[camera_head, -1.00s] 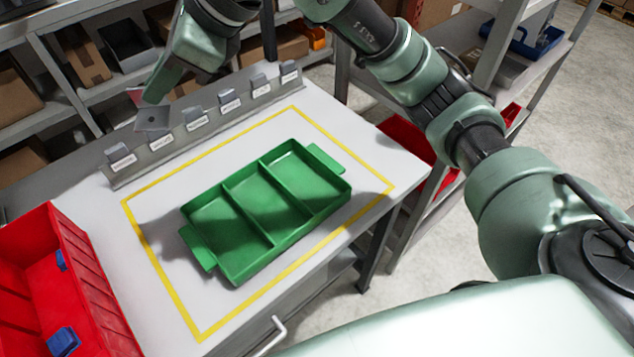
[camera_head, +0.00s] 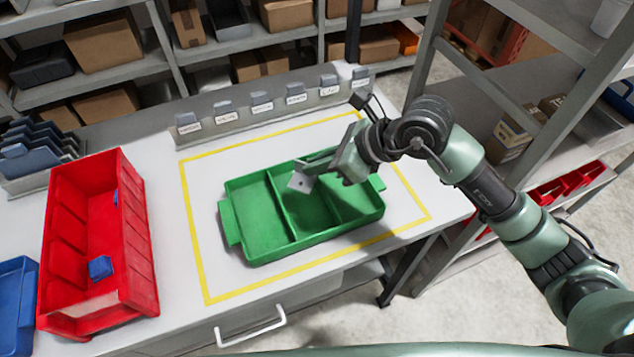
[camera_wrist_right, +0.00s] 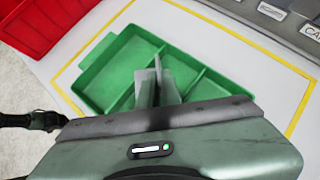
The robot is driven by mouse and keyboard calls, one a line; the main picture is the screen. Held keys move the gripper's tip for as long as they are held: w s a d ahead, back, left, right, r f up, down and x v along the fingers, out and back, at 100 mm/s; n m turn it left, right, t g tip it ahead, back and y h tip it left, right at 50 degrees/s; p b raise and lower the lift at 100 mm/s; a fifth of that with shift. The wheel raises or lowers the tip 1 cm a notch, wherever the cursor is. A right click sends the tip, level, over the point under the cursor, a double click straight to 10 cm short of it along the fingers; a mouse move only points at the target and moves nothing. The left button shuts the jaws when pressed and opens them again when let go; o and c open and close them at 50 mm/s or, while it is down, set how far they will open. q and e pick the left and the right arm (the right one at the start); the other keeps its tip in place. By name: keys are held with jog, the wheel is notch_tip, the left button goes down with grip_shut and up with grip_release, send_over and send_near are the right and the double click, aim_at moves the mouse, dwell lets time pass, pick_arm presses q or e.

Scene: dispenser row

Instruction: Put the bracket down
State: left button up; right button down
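The bracket (camera_head: 301,182) is a small grey metal piece with a hole. It is at the tip of my right gripper (camera_head: 318,167), which looks shut on it. In the right wrist view, the right gripper's fingers (camera_wrist_right: 156,86) are close together over the tray (camera_wrist_right: 97,68). The bracket cannot be told clearly from the fingers there. My left gripper is not visible in the head view.
A yellow outline (camera_head: 196,245) surrounds the tray on the white table. A row of labelled holders (camera_head: 262,104) stands behind it. A red bin (camera_head: 143,265) with blue pieces stands to the left, beside a blue bin (camera_head: 15,300). Table between bin and outline is clear.

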aim_at(316, 178)
notch_tip(316, 178, down, 3)
jog(key=shift+a+f, duration=0.1)
jog(key=shift+f, duration=0.1)
notch_tip(316, 178, down, 4)
jog(key=shift+f+p, duration=0.1)
jog(key=shift+p, duration=0.5)
jog(key=shift+f, duration=0.15)
jog(key=c, duration=2)
grip_release()
jog(key=shift+f, duration=0.1)
jog(key=shift+o, duration=0.5)
